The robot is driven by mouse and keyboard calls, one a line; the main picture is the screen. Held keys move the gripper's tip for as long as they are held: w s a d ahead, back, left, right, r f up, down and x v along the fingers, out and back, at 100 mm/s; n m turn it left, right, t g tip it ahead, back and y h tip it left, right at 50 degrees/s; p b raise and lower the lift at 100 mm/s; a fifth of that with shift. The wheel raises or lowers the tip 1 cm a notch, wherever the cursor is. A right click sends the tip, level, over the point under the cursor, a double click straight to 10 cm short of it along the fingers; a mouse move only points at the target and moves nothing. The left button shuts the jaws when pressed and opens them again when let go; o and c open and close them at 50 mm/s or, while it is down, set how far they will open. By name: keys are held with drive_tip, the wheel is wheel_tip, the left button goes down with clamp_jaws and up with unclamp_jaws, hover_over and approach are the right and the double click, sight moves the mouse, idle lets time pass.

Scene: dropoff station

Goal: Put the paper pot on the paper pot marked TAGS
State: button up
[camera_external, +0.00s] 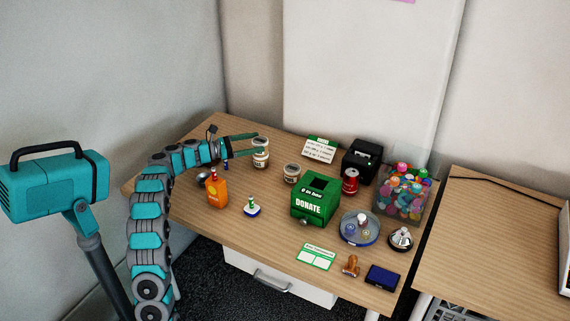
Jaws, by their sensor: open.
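Two pale paper pots stand one above the other at the back left of the table: an upper pot (261,143) and a lower pot (260,160). The upper one appears to rest on the lower one. My gripper (255,142) is open at the upper pot, with its teal fingers reaching in from the left. Whether the fingers touch it I cannot tell. A third paper pot (292,173) with a dark band stands alone to the right. No TAGS marking can be read on any pot at this size.
The front left is mostly bare.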

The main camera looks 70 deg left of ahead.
drive_tip(key=s, duration=0.7)
drive_tip(key=shift+b, duration=0.35)
